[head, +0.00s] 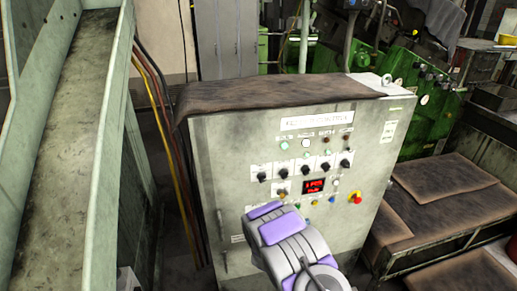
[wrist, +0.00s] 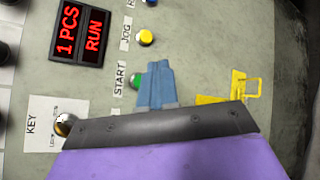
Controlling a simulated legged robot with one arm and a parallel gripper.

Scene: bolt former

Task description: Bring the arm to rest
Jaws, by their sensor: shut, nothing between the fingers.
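My gripper (wrist: 156,84) is shut and empty in the wrist view, its blue-grey fingertips together just beside the green START button (wrist: 136,82). Whether the tips touch the panel or the button I cannot tell. In the head view my arm, with purple covers, reaches up to the lower front of the grey control cabinet (head: 225,160). The gripper's fingers are hidden there behind the arm. The red display (head: 313,186) is lit, and in the wrist view it reads "1 PCS RUN" (wrist: 80,32).
A yellow JOG button (wrist: 146,37) and a key switch (wrist: 65,124) flank START. A red emergency stop (head: 355,197) sits at the cabinet's right. A tall metal chute (head: 75,110) stands left. Brown mats (head: 455,185) cover low surfaces right; green machinery (head: 425,90) stands behind.

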